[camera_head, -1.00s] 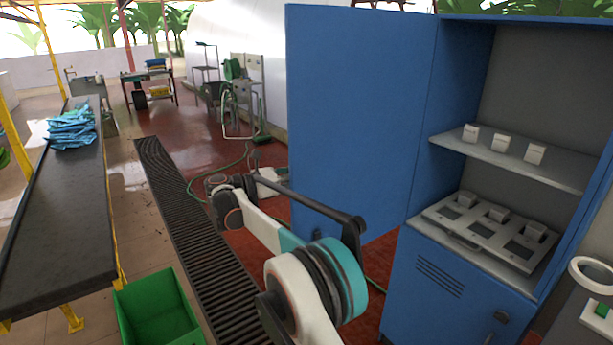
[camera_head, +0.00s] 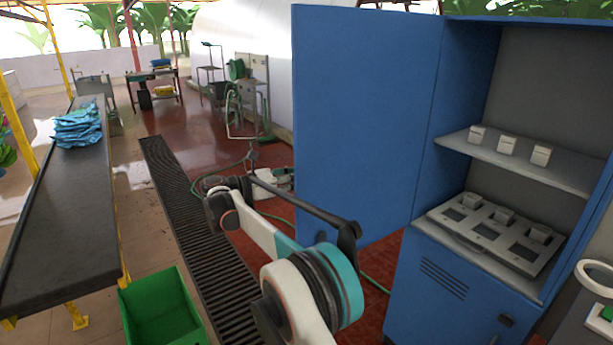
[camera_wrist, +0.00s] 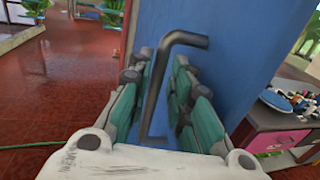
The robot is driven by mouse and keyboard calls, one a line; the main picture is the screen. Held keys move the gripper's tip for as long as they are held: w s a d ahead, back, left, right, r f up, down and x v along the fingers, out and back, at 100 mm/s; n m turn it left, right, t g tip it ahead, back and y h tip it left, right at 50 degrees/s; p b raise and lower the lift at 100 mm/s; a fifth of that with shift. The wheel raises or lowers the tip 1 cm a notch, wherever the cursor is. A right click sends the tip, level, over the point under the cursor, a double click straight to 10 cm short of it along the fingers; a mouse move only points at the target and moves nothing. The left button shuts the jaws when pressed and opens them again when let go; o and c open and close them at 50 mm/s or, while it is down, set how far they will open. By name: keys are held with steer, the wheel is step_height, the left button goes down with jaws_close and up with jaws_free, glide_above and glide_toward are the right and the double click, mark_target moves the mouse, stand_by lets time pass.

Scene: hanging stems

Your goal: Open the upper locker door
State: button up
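The blue upper locker door (camera_head: 365,120) stands wide open in the head view, swung out to the left of the locker, and the upper compartment (camera_head: 535,105) is exposed. In the wrist view the door's face (camera_wrist: 225,55) fills the middle, with its dark bent bar handle (camera_wrist: 160,85) standing out from it. My gripper (camera_wrist: 162,68) is open, with its teal-padded fingers on either side of the handle. A gap shows between the handle and the right finger; contact on the left is unclear. The fingers cannot be made out clearly in the head view.
The locker's shelf (camera_head: 520,165) holds small white blocks, and a grey panel (camera_head: 495,232) lies below it. The lower blue door (camera_head: 450,290) is shut. A green crate (camera_head: 160,310) and a dark conveyor (camera_head: 65,210) are at left. Red floor left of the door is mostly clear.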

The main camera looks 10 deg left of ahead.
steer(key=v, duration=1)
steer(key=shift+a, duration=0.1)
